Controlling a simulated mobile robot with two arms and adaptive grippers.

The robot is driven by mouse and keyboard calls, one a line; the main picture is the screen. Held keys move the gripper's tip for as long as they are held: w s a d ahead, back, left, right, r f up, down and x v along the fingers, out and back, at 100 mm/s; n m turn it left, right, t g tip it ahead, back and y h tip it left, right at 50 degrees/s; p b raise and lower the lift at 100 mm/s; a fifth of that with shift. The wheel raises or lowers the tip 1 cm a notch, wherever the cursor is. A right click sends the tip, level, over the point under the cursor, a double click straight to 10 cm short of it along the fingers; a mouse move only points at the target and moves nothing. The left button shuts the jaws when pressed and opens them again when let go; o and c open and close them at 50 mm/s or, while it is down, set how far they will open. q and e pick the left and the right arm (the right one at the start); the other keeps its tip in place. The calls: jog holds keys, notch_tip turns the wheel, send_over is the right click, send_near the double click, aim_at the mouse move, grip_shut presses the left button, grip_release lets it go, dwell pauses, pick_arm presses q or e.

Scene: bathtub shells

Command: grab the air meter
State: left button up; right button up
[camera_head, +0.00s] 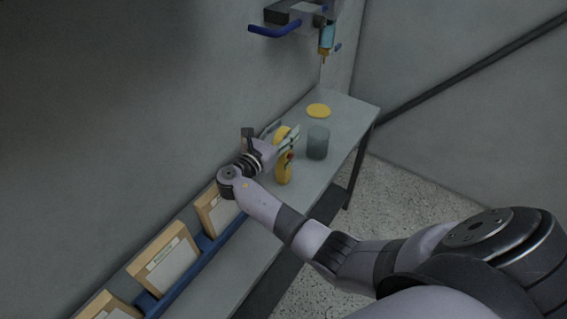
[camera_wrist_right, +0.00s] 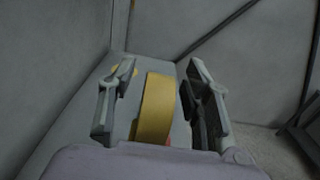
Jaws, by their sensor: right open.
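The air meter, as far as I can tell, is the yellow upright body (camera_head: 284,172) with a small red part, standing on the grey bench close to the wall. In the right wrist view it shows as a yellow curved band (camera_wrist_right: 155,108). My right gripper (camera_head: 287,138) is at the meter, with its fingers open. In the wrist view the two fingers of this gripper (camera_wrist_right: 160,75) stand on either side of the yellow body, with gaps visible on both sides. The gripper hides part of the meter in the head view. My left gripper is not in view.
A grey-green cylinder (camera_head: 318,142) stands just right of the meter, and a flat yellow disc (camera_head: 318,110) lies beyond it on the bench (camera_head: 352,112). Wood-framed boxes (camera_head: 163,258) line the wall at lower left. A fixture with a blue handle (camera_head: 274,30) hangs above.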

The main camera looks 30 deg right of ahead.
grip_shut()
dwell(0.6)
dwell(0.3)
